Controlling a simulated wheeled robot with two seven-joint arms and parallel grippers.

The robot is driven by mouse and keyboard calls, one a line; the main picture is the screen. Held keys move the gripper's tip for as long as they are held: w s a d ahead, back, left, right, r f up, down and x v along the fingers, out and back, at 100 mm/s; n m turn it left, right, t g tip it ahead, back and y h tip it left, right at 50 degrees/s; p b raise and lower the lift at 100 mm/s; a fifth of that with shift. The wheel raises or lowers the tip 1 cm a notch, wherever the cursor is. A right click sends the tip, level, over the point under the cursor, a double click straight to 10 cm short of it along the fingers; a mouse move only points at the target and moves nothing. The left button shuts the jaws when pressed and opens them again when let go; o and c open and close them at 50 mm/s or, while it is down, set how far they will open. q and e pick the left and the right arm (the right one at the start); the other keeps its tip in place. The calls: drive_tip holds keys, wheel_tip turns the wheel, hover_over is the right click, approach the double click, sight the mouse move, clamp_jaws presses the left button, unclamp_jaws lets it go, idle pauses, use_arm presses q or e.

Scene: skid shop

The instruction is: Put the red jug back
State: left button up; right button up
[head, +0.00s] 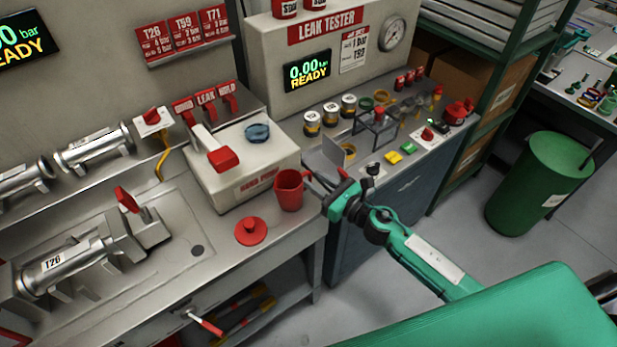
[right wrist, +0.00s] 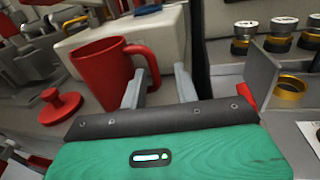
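The red jug (head: 289,191) stands upright on the steel counter, in front of the white hand pump box, with its handle toward my right gripper. My right gripper (head: 313,188) is at the handle, beside the jug. In the right wrist view the jug (right wrist: 98,72) is left of centre. The fingers of my right gripper (right wrist: 159,86) are apart, with the outer part of the handle showing between them. I cannot tell whether either finger touches it. My left gripper is not in view.
A red knobbed disc (head: 251,232) lies on the counter near the jug. The white hand pump box (head: 243,160) stands behind the jug. The leak tester bench (head: 400,170) on the right holds several small parts. A green bin (head: 538,185) stands on the floor.

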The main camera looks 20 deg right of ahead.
drive_tip(key=b+v, duration=0.2)
drive_tip(key=v, duration=0.6)
idle(0.4)
